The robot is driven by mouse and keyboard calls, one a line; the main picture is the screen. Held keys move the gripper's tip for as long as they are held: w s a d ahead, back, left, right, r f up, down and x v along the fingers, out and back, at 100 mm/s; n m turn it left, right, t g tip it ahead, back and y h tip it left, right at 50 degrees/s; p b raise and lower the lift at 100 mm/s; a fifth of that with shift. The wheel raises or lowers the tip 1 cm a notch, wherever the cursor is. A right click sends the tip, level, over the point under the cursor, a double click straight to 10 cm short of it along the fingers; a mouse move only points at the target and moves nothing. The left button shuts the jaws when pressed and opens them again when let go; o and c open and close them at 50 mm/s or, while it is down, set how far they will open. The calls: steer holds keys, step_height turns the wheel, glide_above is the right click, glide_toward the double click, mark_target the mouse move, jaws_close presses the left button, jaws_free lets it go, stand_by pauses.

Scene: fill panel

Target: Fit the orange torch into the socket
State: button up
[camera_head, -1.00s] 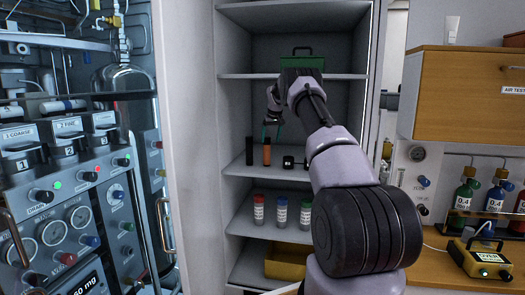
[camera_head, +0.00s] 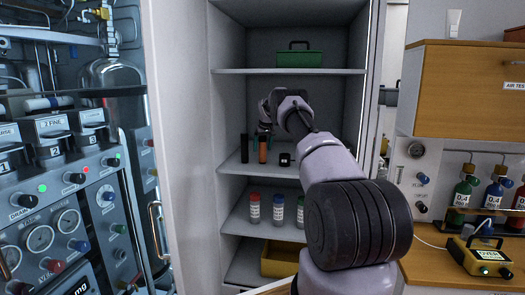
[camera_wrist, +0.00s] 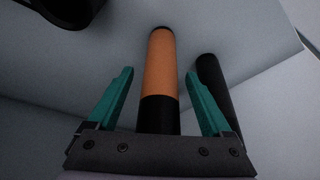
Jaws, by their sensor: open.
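The orange torch (camera_head: 262,150), with an orange body and black ends, stands upright on the cabinet's middle shelf. In the wrist view the torch (camera_wrist: 160,65) lies between the two teal fingers of my gripper (camera_wrist: 159,95). The fingers are spread, with a gap on each side of the torch. My gripper (camera_head: 264,131) is partly hidden by my wrist in the head view. I cannot make out the socket in these frames.
A black torch (camera_head: 245,149) stands just left of the orange one and shows in the wrist view (camera_wrist: 215,90). A short black object (camera_head: 285,159) is to the right. Capped bottles (camera_head: 278,210) stand on the shelf (camera_head: 235,222) below; a green box (camera_head: 299,58) sits above.

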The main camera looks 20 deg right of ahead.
jaws_close()
steer(key=shift+r, duration=0.1)
